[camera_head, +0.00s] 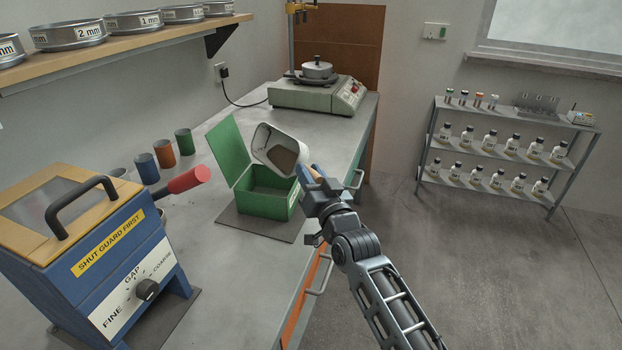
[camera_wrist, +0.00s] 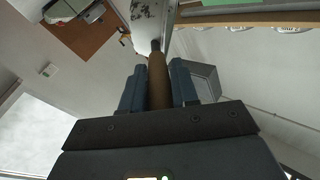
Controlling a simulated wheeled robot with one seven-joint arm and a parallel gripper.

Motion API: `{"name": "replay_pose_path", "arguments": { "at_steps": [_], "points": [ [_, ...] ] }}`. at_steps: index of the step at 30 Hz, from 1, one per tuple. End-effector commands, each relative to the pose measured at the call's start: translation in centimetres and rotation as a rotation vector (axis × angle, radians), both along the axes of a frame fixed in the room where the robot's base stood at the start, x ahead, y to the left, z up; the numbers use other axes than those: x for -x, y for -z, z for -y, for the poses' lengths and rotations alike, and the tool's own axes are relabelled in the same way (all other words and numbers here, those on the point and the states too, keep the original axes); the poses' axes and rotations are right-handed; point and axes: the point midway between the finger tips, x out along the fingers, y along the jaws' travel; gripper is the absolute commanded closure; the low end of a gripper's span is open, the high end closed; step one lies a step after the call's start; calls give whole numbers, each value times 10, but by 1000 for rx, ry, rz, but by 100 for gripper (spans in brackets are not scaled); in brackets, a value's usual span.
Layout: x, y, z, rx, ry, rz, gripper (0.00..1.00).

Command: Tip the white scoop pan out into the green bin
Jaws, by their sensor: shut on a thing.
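The white scoop pan (camera_head: 291,133) is tilted above the green bin (camera_head: 266,204), its open side facing the camera and brown-grey material showing inside. My gripper (camera_head: 318,185) is shut on the pan's handle, just right of the bin. In the wrist view the brown handle (camera_wrist: 159,82) lies between the two blue fingers, and part of the pan (camera_wrist: 150,18) shows beyond it. The bin stands on a dark mat with its green lid (camera_head: 229,148) raised at the back left. The bin's floor is partly hidden, and I cannot tell whether anything lies in it.
A blue machine with an orange-tan top (camera_head: 100,250) and red handle (camera_head: 188,180) stands at the front left of the bench (camera_head: 225,290). Several small cups (camera_head: 165,153) stand behind the bin's left side. A sieve shaker (camera_head: 318,92) stands at the back. A bottle rack (camera_head: 505,155) is far right.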

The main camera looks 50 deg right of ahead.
Motion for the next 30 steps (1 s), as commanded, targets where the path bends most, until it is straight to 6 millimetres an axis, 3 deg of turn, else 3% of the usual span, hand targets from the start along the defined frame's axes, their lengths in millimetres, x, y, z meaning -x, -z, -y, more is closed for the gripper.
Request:
{"name": "replay_pose_path", "arguments": {
  "at_steps": [30],
  "points": [
    [-1,5,-4,105,-1,-14,100]
  ]
}}
